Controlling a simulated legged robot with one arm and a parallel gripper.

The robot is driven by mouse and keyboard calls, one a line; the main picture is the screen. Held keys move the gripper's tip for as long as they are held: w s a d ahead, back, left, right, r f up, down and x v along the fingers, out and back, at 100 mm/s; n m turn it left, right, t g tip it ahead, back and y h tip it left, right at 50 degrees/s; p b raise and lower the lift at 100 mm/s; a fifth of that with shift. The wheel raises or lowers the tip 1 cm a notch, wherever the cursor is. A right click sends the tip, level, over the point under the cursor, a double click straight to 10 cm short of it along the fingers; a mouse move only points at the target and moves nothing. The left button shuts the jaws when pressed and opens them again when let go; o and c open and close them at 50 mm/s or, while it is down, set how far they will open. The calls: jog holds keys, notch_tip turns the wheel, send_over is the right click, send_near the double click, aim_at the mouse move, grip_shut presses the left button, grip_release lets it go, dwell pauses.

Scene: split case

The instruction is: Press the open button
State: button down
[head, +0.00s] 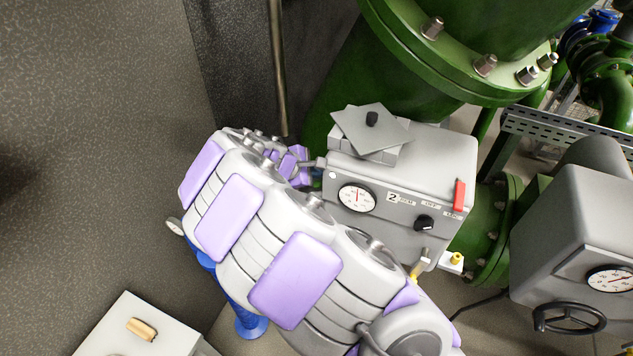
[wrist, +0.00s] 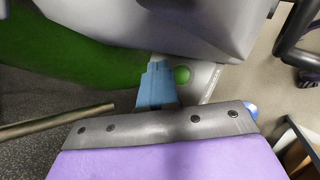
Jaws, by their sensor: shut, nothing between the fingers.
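A round green button (wrist: 181,75) sits on a light grey panel (wrist: 203,78) in the wrist view; it is the only button I see, and I cannot read a label on it. My gripper (wrist: 157,68) is shut and empty, its blue-grey fingertips just left of the button and partly in front of the panel. I cannot tell whether they touch it. In the head view my gripper (head: 318,163) is at the left side of the grey control box (head: 450,155), mostly behind my arm. The button does not show there.
The box bears a gauge (head: 357,198), a black knob (head: 424,222), a red lever (head: 459,195) and a loose plate (head: 360,130). A large green pipe (head: 410,75) rises behind. Another grey unit with a handwheel (head: 568,318) stands right.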

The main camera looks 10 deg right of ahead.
aim_at(316, 185)
jog(key=shift+r+p, duration=1.7)
jog(key=shift+r, duration=0.85)
jog(key=shift+f, duration=0.1)
jog(key=shift+s, duration=0.15)
